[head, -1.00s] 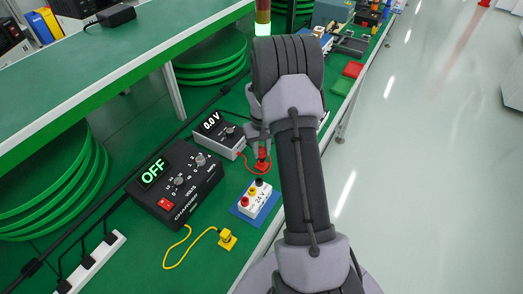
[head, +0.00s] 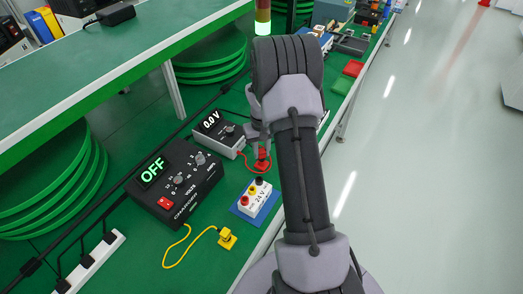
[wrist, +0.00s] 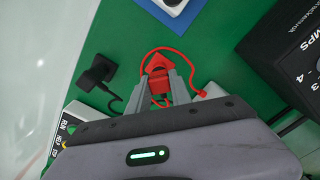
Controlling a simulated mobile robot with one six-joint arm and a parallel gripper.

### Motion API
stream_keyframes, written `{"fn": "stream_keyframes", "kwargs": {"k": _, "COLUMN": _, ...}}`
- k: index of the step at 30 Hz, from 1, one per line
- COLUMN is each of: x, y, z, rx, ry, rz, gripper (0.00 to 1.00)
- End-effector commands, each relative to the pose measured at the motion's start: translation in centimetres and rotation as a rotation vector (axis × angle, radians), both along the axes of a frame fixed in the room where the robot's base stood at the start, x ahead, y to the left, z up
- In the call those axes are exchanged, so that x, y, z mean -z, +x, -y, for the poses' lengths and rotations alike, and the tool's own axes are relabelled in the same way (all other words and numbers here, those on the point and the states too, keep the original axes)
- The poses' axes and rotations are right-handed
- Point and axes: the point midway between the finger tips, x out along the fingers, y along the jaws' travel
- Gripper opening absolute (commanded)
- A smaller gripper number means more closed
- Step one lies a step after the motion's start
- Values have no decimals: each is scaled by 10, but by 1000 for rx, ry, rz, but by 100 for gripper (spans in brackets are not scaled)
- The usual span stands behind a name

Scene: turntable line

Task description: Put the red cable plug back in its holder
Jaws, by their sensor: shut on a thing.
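The red cable plug (wrist: 160,84) is between the two fingers of my gripper (wrist: 162,90) in the wrist view, and the gripper is shut on it. A red block (wrist: 158,61) that looks like its holder shows just beyond the plug. Whether the plug is seated in it or just above it I cannot tell. In the head view the red plug and block (head: 262,162) sit low at the bench, below my gripper (head: 259,145), partly hidden by my arm. A red cable (wrist: 188,62) loops around the plug to the grey meter (head: 219,133).
A black charger (head: 175,184) showing OFF stands left. A white 24 V socket box (head: 259,194) on a blue mat lies in front of the meter. A yellow plug in its holder (head: 227,238) is nearer. A black plug (wrist: 97,75) lies beside the red one. The bench edge is close to the right.

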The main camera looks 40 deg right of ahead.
Motion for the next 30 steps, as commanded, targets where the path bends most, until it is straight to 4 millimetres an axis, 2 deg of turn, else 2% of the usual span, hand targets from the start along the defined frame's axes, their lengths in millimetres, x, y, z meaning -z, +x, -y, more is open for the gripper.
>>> {"fn": "stream_keyframes", "kwargs": {"k": 30, "x": 12, "y": 0, "z": 0, "rx": 0, "ry": 0, "rz": 0, "gripper": 0}}
